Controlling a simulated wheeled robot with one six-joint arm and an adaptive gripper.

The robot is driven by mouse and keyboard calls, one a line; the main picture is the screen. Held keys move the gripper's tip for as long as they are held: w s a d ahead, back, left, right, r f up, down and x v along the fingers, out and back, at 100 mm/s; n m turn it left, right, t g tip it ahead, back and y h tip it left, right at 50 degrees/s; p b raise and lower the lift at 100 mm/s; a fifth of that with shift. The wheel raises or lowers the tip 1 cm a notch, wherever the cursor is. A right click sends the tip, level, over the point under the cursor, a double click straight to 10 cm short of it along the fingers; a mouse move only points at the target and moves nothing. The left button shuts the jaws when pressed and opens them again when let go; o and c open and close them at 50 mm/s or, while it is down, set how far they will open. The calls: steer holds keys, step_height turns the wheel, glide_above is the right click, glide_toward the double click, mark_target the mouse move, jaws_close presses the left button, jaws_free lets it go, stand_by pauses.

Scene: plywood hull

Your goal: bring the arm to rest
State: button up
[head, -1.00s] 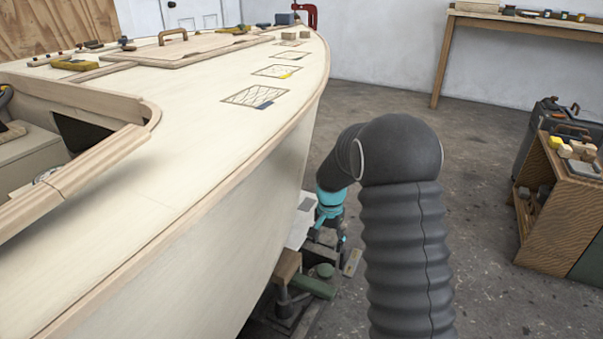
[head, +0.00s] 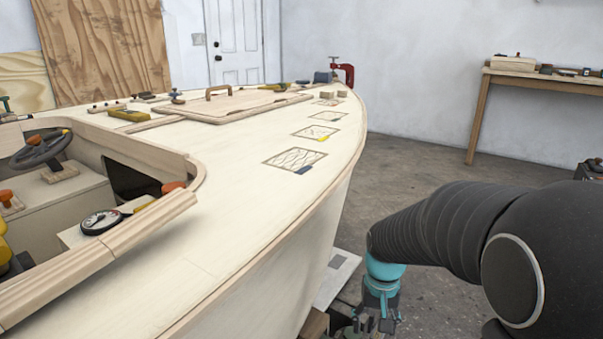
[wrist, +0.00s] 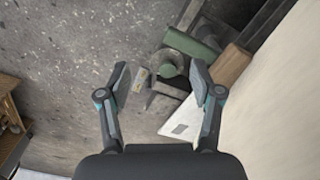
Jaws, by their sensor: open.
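My gripper (head: 377,322) hangs at the lower right of the head view, beside the boat's hull and below deck level, pointing down. In the wrist view my gripper (wrist: 162,85) has its two fingers spread wide with nothing between them but the view of the floor and objects below. It is open and empty. My arm's dark ribbed sleeve and teal wrist fill the right of the head view.
The plywood hull (head: 290,265) stands close to the left of the arm; in the wrist view the hull (wrist: 285,120) is at right. A green cylindrical part (wrist: 190,45) and a white sheet (wrist: 185,122) lie below. Open concrete floor (head: 420,165) extends behind. A workbench (head: 540,82) stands at the far wall.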

steer(key=s+r+n+t+p, duration=0.1)
steer(key=s+r+t+p, duration=0.4)
steer(key=s+r, duration=1.1)
step_height(320, 180, up, 4)
steer(key=shift+s+f+t+p, duration=0.15)
steer(key=shift+s+t+p, duration=0.15)
steer(key=shift+p, duration=0.05)
